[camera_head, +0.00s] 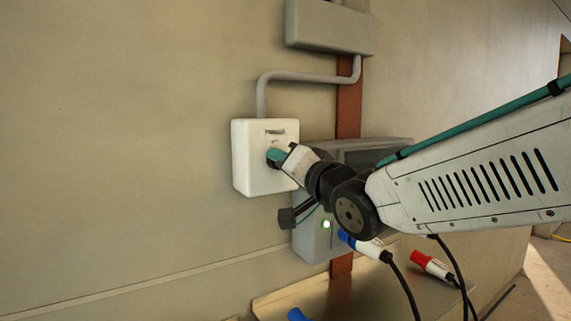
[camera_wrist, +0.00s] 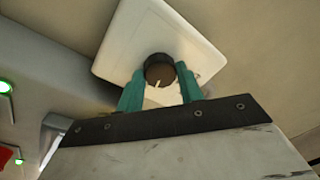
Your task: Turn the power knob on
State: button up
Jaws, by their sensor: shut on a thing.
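The power knob (camera_wrist: 159,70) is a dark round knob with a pale pointer mark, on the front of a white wall box (camera_head: 249,177). The white box also shows in the wrist view (camera_wrist: 140,38). My gripper (camera_head: 276,156) is at the face of the box, with its teal fingers on the knob. In the wrist view the two teal fingers of my gripper (camera_wrist: 160,82) stand on either side of the knob, shut on it. In the head view the knob is mostly hidden by my gripper. The pale mark points toward the lower part of the wrist picture.
A grey box (camera_head: 312,236) with a lit green lamp (camera_head: 326,224) is below right of the white box. A blue plug (camera_head: 346,238) and a red plug (camera_head: 418,257) with black cables are near it. A grey conduit (camera_head: 305,76) runs above. The wall at left is bare.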

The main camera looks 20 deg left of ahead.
jog(key=shift+f+m, duration=0.1)
jog(key=shift+m, duration=1.5)
jog(key=o, duration=1)
jog(key=shift+s, duration=0.1)
jog(key=v, duration=0.7)
jog(key=shift+s+d, duration=0.15)
jog(key=shift+s, duration=0.15)
jog(key=shift+h, duration=0.3)
